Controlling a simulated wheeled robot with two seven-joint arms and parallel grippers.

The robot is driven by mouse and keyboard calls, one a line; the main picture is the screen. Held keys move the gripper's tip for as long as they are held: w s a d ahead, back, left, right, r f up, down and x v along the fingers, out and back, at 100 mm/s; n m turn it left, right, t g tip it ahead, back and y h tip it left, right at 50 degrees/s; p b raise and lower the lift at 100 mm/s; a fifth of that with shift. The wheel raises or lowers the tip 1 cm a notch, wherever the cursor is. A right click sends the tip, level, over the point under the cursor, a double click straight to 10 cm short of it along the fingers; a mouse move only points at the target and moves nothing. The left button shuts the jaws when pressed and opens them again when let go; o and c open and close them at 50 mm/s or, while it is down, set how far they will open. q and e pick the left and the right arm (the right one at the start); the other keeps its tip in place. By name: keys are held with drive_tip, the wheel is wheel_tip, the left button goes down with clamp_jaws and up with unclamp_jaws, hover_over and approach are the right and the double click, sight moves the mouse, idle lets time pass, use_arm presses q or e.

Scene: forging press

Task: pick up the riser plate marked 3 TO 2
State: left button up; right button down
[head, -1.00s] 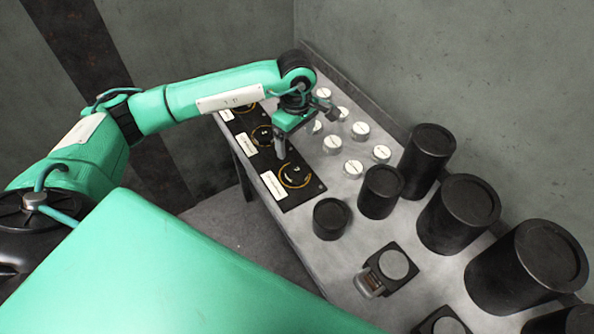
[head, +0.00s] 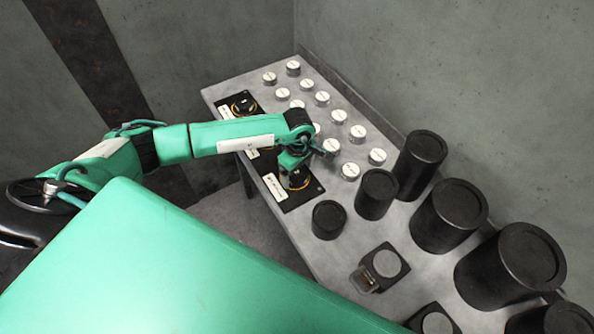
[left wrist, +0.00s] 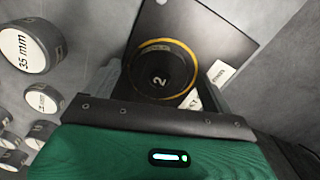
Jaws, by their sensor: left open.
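My left gripper (head: 294,176) is open, low over the nearest ringed spot of the black board (head: 310,193). In the left wrist view its fingers (left wrist: 161,76) stand on either side of a dark round piece (left wrist: 163,72) inside a yellow ring. A white 2 shows on this piece; any other marking on it is not readable. I cannot tell whether the fingers touch it. I cannot make out the words 3 TO 2 on anything, so I cannot tell which piece is the riser plate. My right gripper is out of view.
Several white-topped pucks (head: 349,171) stand behind the board; one puck in the left wrist view reads 35 mm (left wrist: 22,52). Black cylinders (head: 420,160) of several sizes stand along the table's right side. A small black block with a grey disc (head: 386,264) lies nearer me. A wall backs the table.

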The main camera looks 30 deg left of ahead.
use_arm(q)
drive_tip(key=shift+f, duration=0.1)
drive_tip(key=c, duration=1.3)
drive_tip(key=shift+c, duration=0.8)
